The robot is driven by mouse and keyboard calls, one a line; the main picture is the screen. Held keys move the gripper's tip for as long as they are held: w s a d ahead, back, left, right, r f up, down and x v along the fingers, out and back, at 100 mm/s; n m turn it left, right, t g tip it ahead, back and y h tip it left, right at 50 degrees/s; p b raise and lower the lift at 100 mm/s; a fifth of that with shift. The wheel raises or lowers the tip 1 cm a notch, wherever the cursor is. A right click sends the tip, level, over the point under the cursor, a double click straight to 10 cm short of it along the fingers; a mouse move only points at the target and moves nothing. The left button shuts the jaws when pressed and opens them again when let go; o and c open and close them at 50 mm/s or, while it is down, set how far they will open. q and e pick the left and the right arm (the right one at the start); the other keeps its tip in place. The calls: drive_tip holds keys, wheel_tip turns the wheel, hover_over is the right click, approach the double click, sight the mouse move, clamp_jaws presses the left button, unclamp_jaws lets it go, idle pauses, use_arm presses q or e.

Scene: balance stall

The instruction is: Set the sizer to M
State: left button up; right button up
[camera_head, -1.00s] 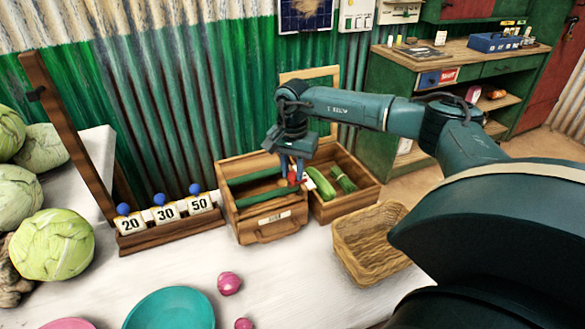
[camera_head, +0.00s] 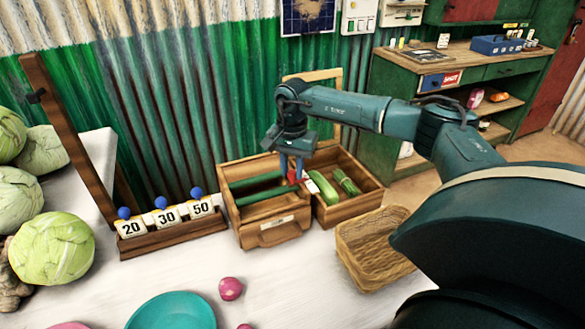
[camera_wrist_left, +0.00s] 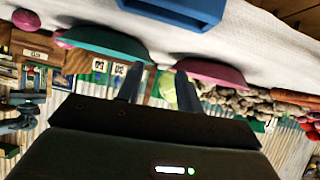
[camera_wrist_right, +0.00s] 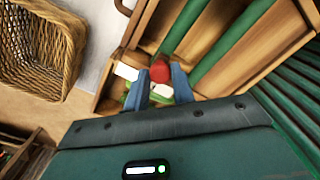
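The sizer (camera_head: 268,234) is a wooden box with green rods across its top, standing on the pale table. A label on its front is too small to read, so I cannot tell its setting. A red knob (camera_wrist_right: 160,70) sits at its right side. My right gripper (camera_wrist_right: 160,76) reaches down there from above, its blue fingers on either side of the knob and seemingly closed against it. My left gripper (camera_wrist_left: 158,70) is open and empty in the left wrist view, and out of the head view.
A wooden bin with green vegetables (camera_head: 325,188) adjoins the sizer's right side. A wicker basket (camera_head: 372,250) stands at front right. A rack with cards 20, 30, 50 (camera_head: 170,238) stands left, near cabbages (camera_head: 50,248). A teal bowl (camera_head: 172,312) and pink balls (camera_head: 231,289) lie in front.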

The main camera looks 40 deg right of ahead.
use_arm(q)
drive_tip(key=shift+a, duration=0.1)
use_arm(e)
drive_tip(key=o, duration=0.4)
drive_tip(key=shift+r, duration=0.1)
use_arm(q)
drive_tip(key=shift+f+b, duration=0.2)
drive_tip(key=shift+b, duration=0.1)
use_arm(e)
wheel_tip(320, 180, up, 13)
idle(0.4)
